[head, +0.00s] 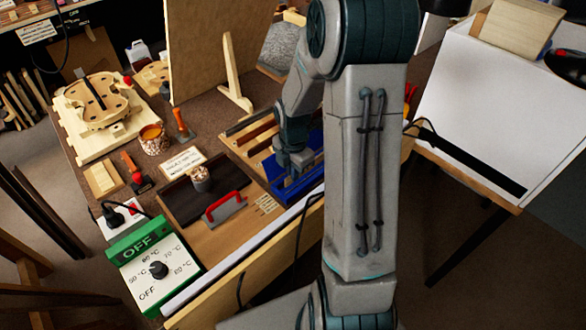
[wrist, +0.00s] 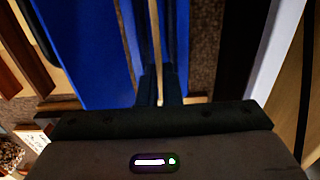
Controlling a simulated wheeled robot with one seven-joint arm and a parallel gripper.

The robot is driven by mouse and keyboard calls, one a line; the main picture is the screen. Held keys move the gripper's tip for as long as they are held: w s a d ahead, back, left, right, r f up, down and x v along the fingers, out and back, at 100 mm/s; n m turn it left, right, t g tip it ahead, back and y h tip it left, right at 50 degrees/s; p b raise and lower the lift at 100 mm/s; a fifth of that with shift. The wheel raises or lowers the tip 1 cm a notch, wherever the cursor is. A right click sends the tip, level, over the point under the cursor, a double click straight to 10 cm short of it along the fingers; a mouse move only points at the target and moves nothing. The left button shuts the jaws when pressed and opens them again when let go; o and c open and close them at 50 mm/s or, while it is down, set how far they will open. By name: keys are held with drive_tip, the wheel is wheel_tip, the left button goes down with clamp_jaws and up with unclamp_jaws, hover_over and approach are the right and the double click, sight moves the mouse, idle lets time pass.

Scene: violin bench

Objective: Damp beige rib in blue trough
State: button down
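The blue trough (head: 283,191) stands at the right end of the bench, partly hidden behind my arm. In the wrist view its blue walls (wrist: 85,50) lie on both sides of my fingers. My gripper (head: 291,164) points down over the trough. In the wrist view my gripper (wrist: 159,88) has its two fingers close together on a thin beige rib (wrist: 157,30), seen edge-on and running lengthwise between the trough walls. How deep the rib sits, and whether it touches water, I cannot tell. The rib is not distinguishable in the head view.
Several brown and pale strips (head: 252,134) lie on a rack left of the trough. A red-handled tool (head: 225,207), a dark board (head: 180,200) with a small pot (head: 200,178), and a green heater control box (head: 150,254) are nearby. An upright panel (head: 205,50) stands behind.

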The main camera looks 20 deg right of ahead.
drive_tip(key=shift+f, duration=0.75)
drive_tip(key=c, duration=1.5)
unclamp_jaws()
drive_tip(key=shift+c, duration=0.2)
wheel_tip(320, 180, up, 14)
drive_tip(key=shift+p, duration=0.35)
